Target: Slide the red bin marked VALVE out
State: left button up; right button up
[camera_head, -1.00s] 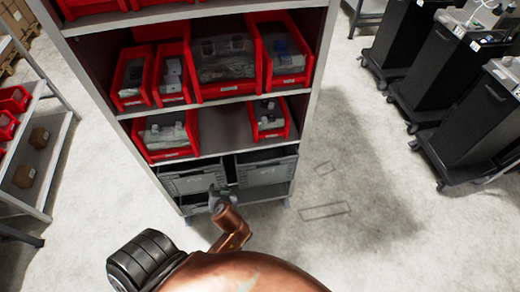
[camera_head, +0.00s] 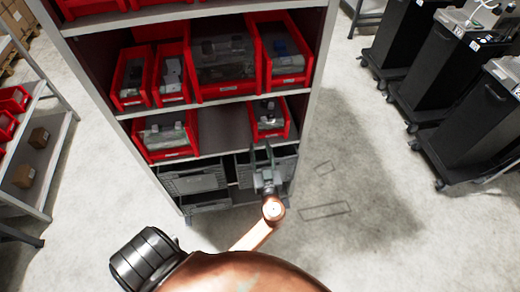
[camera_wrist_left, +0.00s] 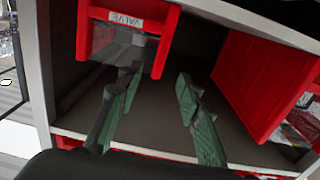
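The red bin marked VALVE (camera_wrist_left: 126,19) shows upside down at the upper left of the left wrist view, its white label readable. I take it to be the small red bin (camera_head: 269,118) at the right end of the lower bin shelf in the head view, with grey parts inside. My left gripper (camera_head: 263,147) is just in front of and below that bin. In the left wrist view the gripper (camera_wrist_left: 158,78) is open with nothing between its green fingers. One finger overlaps the bin's outline; contact cannot be told. My right gripper is not in view.
A wider red bin (camera_head: 166,135) stands left on the same shelf, with a bare gap between. Several red bins fill the shelf above. Grey crates (camera_head: 195,180) sit below. Black carts (camera_head: 465,125) stand at the right. The floor (camera_head: 345,220) right of the rack is clear.

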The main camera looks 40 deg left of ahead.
aim_at(256, 131)
pick_arm(q)
jog(key=shift+x, duration=3.95)
jog(key=shift+s, duration=0.1)
grip_shut()
